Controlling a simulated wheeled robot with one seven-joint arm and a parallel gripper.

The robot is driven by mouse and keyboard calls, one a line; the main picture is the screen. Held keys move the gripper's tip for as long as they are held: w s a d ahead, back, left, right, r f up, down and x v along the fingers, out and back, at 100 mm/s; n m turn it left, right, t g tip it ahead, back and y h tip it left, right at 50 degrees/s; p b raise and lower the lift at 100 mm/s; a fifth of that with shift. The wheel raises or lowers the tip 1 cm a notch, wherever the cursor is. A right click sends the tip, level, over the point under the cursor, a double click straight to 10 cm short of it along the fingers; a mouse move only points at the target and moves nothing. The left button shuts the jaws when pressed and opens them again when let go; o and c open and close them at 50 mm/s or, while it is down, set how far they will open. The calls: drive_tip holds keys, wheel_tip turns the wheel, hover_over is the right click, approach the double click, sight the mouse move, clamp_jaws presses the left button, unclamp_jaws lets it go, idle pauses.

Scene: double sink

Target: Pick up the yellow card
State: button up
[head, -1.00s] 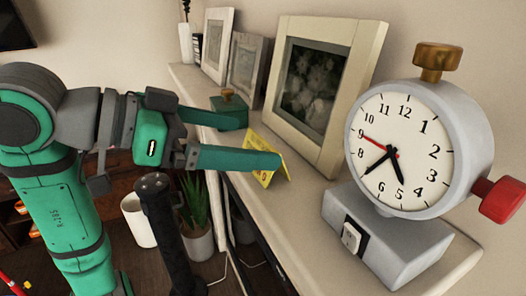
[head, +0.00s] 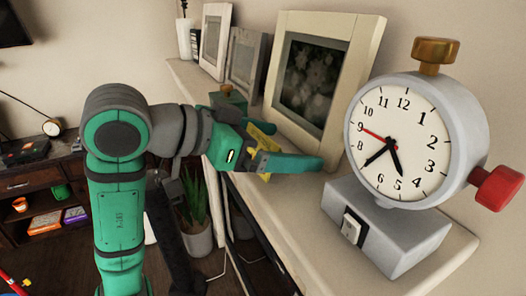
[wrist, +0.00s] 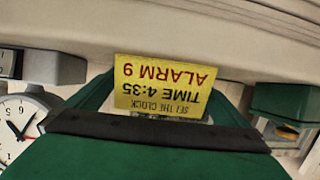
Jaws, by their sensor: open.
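The yellow card (head: 262,133) stands on the pale shelf, partly hidden by my gripper in the head view. In the wrist view the card (wrist: 165,85) appears upside down and reads "SET THE CLOCK, TIME 4:35, ALARM 9". My gripper (head: 287,153) is open at the card, with one green finger in front of it in the head view. In the wrist view the card lies between the two fingers of my gripper (wrist: 165,98). The head view does not clearly show the far finger. I cannot tell whether either finger touches the card.
A large grey clock (head: 405,140) with a red side knob stands on the shelf (head: 285,195) to the right; it also shows in the wrist view (wrist: 18,125). A large picture frame (head: 345,85) stands behind the card. A green box (head: 232,101) with a brown knob stands farther left.

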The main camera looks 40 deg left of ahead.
drive_tip(key=shift+c, duration=0.6)
drive_tip(key=c, duration=1)
